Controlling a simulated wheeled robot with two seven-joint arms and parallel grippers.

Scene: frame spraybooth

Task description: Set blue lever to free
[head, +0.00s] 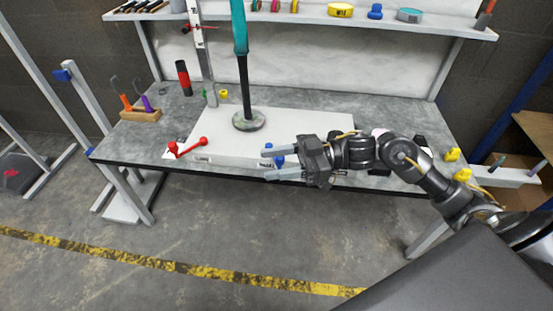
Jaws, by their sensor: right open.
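The blue lever (279,161) is at the right end of the front face of a white box-like fixture (310,122) on the workbench. Only small blue parts of it show, because my right gripper partly covers it. My right gripper (269,164) comes in from the right, with its two fingers apart and pointing left. The fingers are at the blue lever, one above and one below it in the picture. I cannot tell whether they touch it. The lever's setting and the small labels on the front face are too small to read surely. My left gripper is out of view.
A teal-topped pole (242,75) stands on a round base on the fixture. A wooden tool holder (140,115) is at the left. A shelf (310,17) spans the back. Floor before the bench is clear.

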